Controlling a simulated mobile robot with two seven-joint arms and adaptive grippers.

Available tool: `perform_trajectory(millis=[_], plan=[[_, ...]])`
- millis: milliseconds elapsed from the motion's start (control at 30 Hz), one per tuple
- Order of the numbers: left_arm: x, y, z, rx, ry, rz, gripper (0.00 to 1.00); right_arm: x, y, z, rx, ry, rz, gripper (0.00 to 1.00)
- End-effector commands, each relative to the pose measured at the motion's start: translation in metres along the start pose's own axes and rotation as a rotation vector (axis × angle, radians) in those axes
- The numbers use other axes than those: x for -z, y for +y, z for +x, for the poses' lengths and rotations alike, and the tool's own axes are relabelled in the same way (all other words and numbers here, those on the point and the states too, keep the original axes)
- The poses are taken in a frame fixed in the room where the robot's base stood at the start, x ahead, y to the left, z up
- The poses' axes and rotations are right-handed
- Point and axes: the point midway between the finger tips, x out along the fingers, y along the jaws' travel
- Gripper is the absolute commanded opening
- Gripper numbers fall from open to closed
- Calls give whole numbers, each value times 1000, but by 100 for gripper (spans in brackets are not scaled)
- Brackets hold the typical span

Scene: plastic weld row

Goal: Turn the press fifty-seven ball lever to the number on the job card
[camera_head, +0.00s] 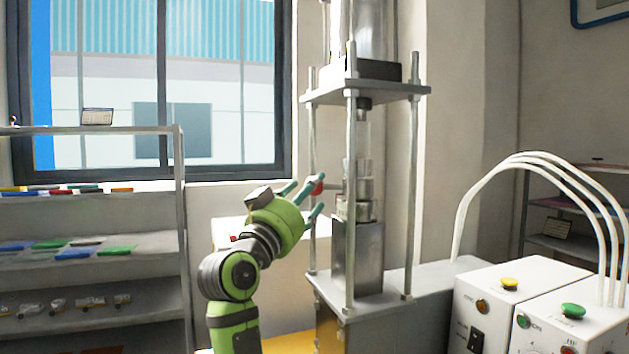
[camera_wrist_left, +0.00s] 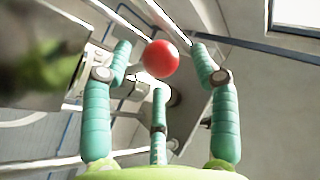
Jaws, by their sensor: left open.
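The press (camera_head: 356,255) stands right of centre in the head view, with steel columns and an upper plate. Its ball lever ends in a red ball (camera_head: 316,186) on a short rod at the press's left side. My left gripper (camera_head: 308,194) is open at the red ball, its teal fingers spread around it. In the left wrist view the red ball (camera_wrist_left: 161,59) sits between the fingertips, with gaps showing beside it. I cannot tell whether any finger touches it. No number on the lever can be read. My right gripper is not in view.
A shelf rack (camera_head: 95,240) with coloured plates stands at the left; a small card (camera_head: 97,116) on its top is too small to read. White control boxes (camera_head: 520,300) with buttons and thick white hoses (camera_head: 545,165) are at the right. A window is behind.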

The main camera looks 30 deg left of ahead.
Motion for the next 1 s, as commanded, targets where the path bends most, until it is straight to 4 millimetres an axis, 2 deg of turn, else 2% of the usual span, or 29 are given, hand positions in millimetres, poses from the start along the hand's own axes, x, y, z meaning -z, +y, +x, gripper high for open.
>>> perform_trajectory(millis=[33,200,533,567,600,700,1000], plan=[[4,0,10,-2,-2,-3,60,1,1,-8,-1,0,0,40],[2,0,26,0,-1,-2,60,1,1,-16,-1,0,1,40],[0,0,30,2,0,0,60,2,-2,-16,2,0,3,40],[0,0,30,2,0,0,52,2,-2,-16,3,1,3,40],[0,0,30,2,0,0,36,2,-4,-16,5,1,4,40],[0,0,30,2,0,0,0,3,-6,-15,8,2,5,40],[1,2,28,34,-9,14,0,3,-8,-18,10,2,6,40]])
